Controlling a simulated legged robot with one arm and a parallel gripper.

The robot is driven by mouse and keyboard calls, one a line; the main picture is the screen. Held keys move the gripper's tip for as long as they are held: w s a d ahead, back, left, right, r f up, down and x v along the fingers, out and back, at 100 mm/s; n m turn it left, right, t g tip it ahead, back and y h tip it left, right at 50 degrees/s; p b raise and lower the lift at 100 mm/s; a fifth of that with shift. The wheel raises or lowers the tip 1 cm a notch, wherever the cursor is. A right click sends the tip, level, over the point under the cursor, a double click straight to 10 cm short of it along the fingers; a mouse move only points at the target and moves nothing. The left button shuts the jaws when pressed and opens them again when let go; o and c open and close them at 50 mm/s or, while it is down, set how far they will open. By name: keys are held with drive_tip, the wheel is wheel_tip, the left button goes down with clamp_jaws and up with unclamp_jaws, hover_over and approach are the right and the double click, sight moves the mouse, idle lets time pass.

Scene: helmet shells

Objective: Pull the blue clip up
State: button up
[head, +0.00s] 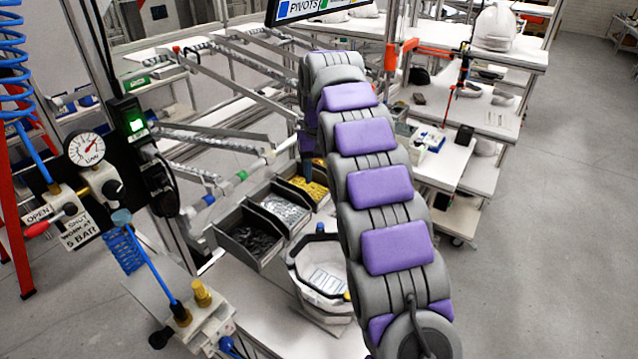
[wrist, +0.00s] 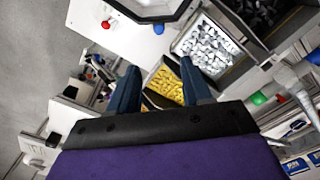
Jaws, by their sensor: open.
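A small blue piece (head: 320,228), which looks like the blue clip, shows at the far rim of the upturned white helmet shell (head: 300,287) in the head view. In the wrist view a small blue piece (wrist: 158,29) lies just outside the shell's dark rim (wrist: 150,18), near the top. My gripper (wrist: 161,78) is open, its two dark blue fingers apart with nothing between them. It points towards the yellow-parts bin, apart from the blue piece. In the head view my arm hides most of the gripper and part of the shell.
Bins of black parts (head: 252,238), silver parts (head: 284,210) and yellow parts (head: 312,188) stand behind the shell. A red knob (wrist: 107,23) shows in the wrist view. A gauge panel (head: 88,150) and rails stand left. Open floor (head: 560,230) lies right.

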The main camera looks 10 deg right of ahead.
drive_tip(key=shift+r, duration=0.75)
drive_tip(key=s+d+f+g+b, duration=0.1)
drive_tip(key=s+f+b, duration=0.15)
drive_tip(key=s, duration=0.85)
drive_tip(key=s+f+b, duration=0.1)
drive_tip(key=s+b, duration=0.2)
drive_tip(key=s, duration=0.8)
drive_tip(key=s+f+b, duration=0.2)
drive_tip(key=s+f, duration=0.4)
drive_tip(key=s, duration=0.6)
drive_tip(key=s+f+b, duration=0.1)
drive_tip(key=s+f, duration=0.6)
drive_tip(key=s, duration=0.6)
drive_tip(key=shift+s+a+g+b, duration=0.2)
drive_tip(key=shift+a+g+b, duration=0.1)
drive_tip(key=shift+g+b, duration=0.1)
